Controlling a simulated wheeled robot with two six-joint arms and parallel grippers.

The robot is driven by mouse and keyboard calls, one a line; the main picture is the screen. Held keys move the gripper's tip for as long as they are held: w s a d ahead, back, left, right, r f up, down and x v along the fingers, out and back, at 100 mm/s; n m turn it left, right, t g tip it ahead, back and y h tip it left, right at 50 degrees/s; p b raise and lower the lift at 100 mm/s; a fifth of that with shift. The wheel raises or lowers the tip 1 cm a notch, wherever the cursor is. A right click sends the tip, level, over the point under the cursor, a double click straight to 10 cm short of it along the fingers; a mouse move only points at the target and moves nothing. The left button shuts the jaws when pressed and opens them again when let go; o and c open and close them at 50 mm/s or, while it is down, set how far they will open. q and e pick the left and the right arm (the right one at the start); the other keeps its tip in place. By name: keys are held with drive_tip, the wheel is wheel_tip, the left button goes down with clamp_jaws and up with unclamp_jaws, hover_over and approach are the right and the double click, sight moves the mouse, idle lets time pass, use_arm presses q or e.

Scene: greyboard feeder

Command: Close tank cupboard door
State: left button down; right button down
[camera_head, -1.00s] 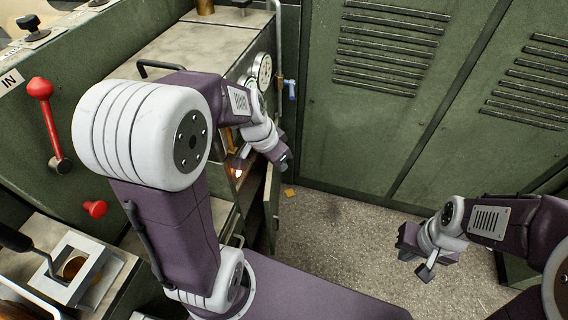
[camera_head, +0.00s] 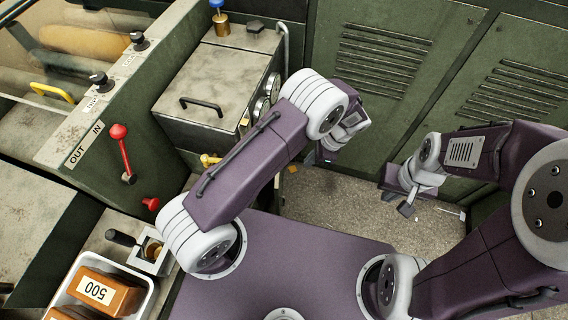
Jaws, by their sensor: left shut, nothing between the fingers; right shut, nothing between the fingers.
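The tank cabinet (camera_head: 215,75) stands left of centre, with a worn grey top, a black handle and round gauges on its right side. Its lower front, where the cupboard door would show, is hidden behind my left arm, so I cannot tell the door's position. My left gripper (camera_head: 325,156) is at the end of the folded arm, right of the cabinet and above the floor; it is partly hidden and shut with nothing in it. My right gripper (camera_head: 397,197) is shut and empty over the floor, farther right.
Green louvred lockers (camera_head: 385,55) close off the back. A red lever (camera_head: 122,150) and red knob (camera_head: 150,203) are on the machine at left. A tray (camera_head: 148,297) with orange "500" blocks sits at bottom left. Speckled floor (camera_head: 345,200) is clear between the arms.

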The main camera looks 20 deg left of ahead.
use_arm(q)
drive_tip(key=s+a+f+b, duration=0.1)
drive_tip(key=a+f, duration=0.6)
drive_tip(key=f, duration=0.2)
drive_tip(key=shift+s+a+f, duration=0.15)
drive_tip(key=shift+s+a, duration=0.1)
